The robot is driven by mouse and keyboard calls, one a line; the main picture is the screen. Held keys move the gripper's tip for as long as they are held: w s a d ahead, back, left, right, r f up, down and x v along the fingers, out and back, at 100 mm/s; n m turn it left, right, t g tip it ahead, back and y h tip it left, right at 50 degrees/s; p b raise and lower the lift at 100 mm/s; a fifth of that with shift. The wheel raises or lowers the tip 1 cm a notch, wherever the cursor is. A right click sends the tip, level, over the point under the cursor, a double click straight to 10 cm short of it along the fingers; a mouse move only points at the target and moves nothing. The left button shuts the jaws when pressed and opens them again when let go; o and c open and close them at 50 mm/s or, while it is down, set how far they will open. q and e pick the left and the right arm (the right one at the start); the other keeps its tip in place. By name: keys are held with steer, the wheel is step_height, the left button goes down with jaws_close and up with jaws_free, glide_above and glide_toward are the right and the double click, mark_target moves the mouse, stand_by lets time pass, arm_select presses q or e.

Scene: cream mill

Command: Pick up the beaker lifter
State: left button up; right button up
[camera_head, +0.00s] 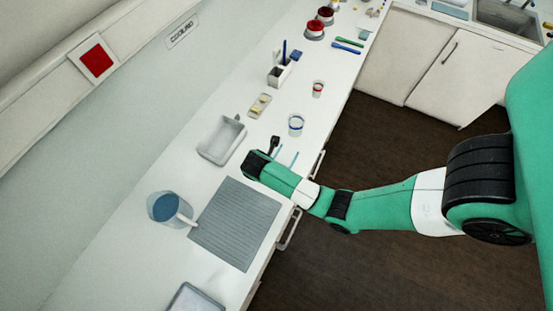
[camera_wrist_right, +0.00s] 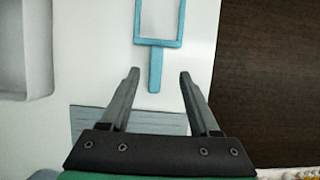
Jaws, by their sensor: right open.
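The beaker lifter appears to be the blue rectangular frame with a short flat handle (camera_wrist_right: 155,72) in the right wrist view. It lies on the white counter, its handle pointing toward my right gripper (camera_wrist_right: 159,76). The gripper is open, and the handle's end shows between its fingertips; I cannot tell the height gap. In the head view, my right gripper (camera_head: 273,145) is over the counter, and part of a blue item (camera_head: 293,159) shows beside it, mostly hidden by the arm. My left gripper is not in view.
A grey ribbed mat (camera_head: 236,224) lies under and below the right forearm. A grey tray (camera_head: 222,139) stands left of the gripper. A blue-filled beaker (camera_head: 164,207) and a small cup (camera_head: 296,124) stand nearby. The counter edge drops to a dark floor.

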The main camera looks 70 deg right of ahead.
steer(key=shift+x, duration=0.75)
steer(key=b+x, duration=0.1)
steer(key=x, duration=0.4)
steer(key=shift+w+a+b, duration=0.1)
steer(key=shift+w+b, duration=0.1)
steer(key=shift+b, duration=0.1)
steer(key=shift+f, duration=0.15)
steer(key=shift+f, duration=0.2)
jaws_close()
